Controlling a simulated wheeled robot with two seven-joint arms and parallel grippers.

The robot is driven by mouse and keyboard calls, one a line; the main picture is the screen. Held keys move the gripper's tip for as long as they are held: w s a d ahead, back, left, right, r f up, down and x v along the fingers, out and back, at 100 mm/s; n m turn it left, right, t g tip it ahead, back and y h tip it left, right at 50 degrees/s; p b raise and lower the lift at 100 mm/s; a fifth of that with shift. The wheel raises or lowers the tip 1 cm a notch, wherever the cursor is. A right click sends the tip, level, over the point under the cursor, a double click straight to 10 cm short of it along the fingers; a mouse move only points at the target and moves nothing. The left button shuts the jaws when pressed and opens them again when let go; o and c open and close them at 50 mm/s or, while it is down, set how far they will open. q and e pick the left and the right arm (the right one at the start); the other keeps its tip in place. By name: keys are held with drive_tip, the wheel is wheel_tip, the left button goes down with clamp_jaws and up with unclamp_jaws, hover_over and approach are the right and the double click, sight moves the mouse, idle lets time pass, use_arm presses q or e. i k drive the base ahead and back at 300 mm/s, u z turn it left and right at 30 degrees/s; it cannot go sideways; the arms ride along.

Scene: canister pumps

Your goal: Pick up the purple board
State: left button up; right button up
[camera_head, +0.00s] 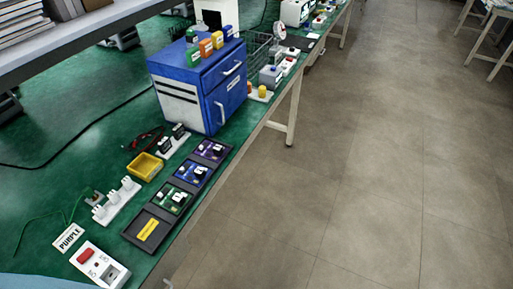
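The purple board (210,150) lies in the far compartment of a long dark tray (129,234) on the green bench top. A blue board (191,172) and a green board (173,199) lie in the compartments nearer to me. The nearest compartment holds a flat yellow piece (148,229). Neither of my grippers shows clearly in the head view, and nothing is seen touching the purple board.
A blue drawer cabinet (190,85) stands just beyond the tray. Left of the tray are a yellow bin (145,166), a white pegged strip (117,201) and black parts on a white base (174,140). A white switch box (100,265) sits nearest. Open floor (340,190) lies right.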

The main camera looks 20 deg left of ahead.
sight(213, 152)
drive_tip(key=z, duration=0.1)
drive_tip(key=i, duration=1)
drive_tip(key=u, duration=1.5)
